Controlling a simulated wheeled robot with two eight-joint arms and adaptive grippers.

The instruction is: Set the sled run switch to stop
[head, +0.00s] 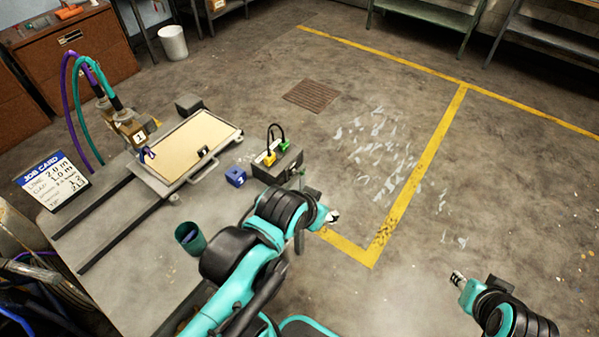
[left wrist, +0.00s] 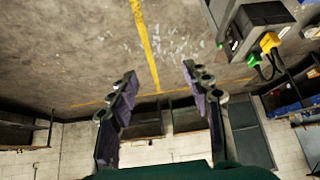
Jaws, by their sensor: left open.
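A dark control box (head: 277,168) stands at the right edge of the grey table, with a yellow plug (head: 268,158) and a green plug (head: 283,146) joined by a black cable. It also shows at the upper right of the left wrist view (left wrist: 262,22), with small green and red marks on its side; I cannot make out a switch position. My left gripper (head: 328,216) is open and empty, just right of and in front of the box, apart from it. Its spread fingers show in the left wrist view (left wrist: 160,78). My right gripper (head: 458,279) is at the lower right, far from the box.
Purple and teal hoses rise at left. Open floor with yellow lines (head: 425,160) lies to the right.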

